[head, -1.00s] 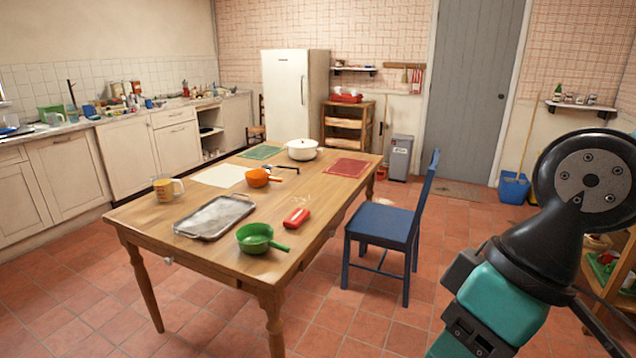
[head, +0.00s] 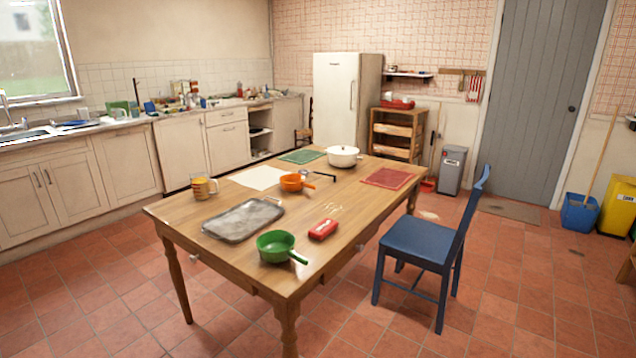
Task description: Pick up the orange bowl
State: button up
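The orange bowl (head: 291,183) has a side handle pointing right. It sits upright on the wooden table (head: 340,223), near the middle of the top. A white sheet (head: 257,177) lies just left of it, and a thin black object (head: 321,175) lies just right of it. A green bowl (head: 276,246) of similar shape stands at the table's near end. My gripper is not in view.
Open floor lies in front.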

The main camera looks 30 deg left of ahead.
aim_at(299, 186)
jog(key=z, duration=0.1)
jog(key=i, duration=1.8)
jog(key=u, duration=0.45)
jog(key=i, duration=0.95)
jog(key=u, duration=1.35)
jog(key=i, duration=0.75)
jog(key=u, duration=1)
jog(key=i, duration=0.25)
jog(key=u, duration=0.2)
